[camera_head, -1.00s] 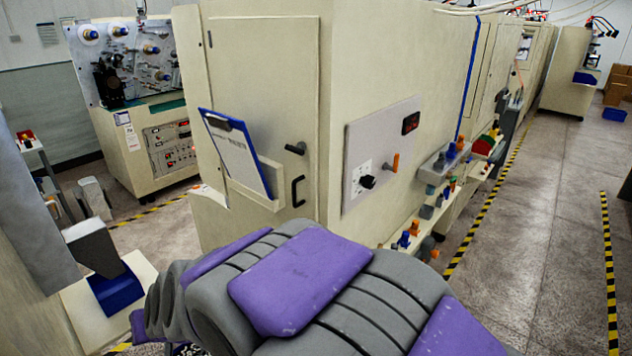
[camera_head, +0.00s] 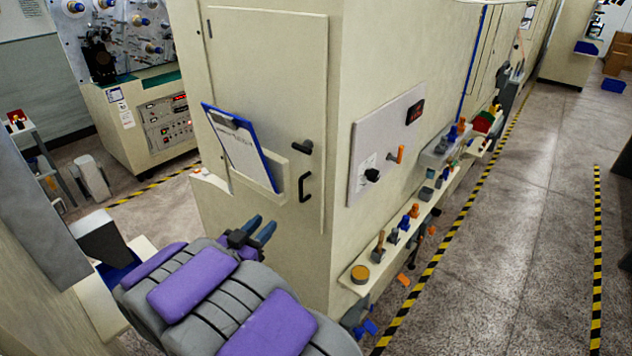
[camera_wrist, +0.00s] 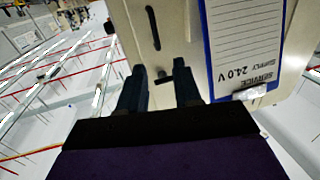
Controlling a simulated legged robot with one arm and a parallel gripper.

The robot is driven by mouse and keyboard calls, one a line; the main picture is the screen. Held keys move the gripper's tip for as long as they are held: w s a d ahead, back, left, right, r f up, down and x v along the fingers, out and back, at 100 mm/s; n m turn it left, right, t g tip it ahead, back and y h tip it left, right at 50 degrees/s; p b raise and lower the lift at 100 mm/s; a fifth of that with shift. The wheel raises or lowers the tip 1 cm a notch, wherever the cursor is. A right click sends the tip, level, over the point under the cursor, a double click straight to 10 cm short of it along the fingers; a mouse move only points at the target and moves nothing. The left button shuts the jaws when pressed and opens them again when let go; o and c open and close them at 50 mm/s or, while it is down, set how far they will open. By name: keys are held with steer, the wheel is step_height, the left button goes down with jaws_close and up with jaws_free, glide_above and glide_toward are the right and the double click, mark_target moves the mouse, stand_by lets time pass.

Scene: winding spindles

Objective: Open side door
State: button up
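The side door (camera_head: 265,75) is a cream cabinet panel, shut in its frame. On its right part are a black latch knob (camera_head: 301,147) and, below it, a black D-shaped pull handle (camera_head: 304,187). My gripper (camera_head: 258,232) is in front of the door, below and left of the handle in the head view. In the wrist view its two dark fingers (camera_wrist: 158,75) are spread and empty. No contact with either is visible.
A blue clipboard (camera_head: 242,147) sits in a holder on the door's left side. A control panel (camera_head: 385,145) and a shelf (camera_head: 400,225) with small parts are on the cabinet's right face. A grey machine part (camera_head: 100,237) stands at left. Floor at right is clear.

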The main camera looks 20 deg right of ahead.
mark_target(301, 200)
steer(key=x, duration=0.8)
steer(key=p+x, duration=0.1)
steer(key=x, duration=0.8)
steer(key=shift+d+r, duration=0.15)
steer(key=shift+d, duration=0.3)
steer(key=shift+s, duration=0.1)
steer(key=shift+c, duration=0.4)
jaws_close()
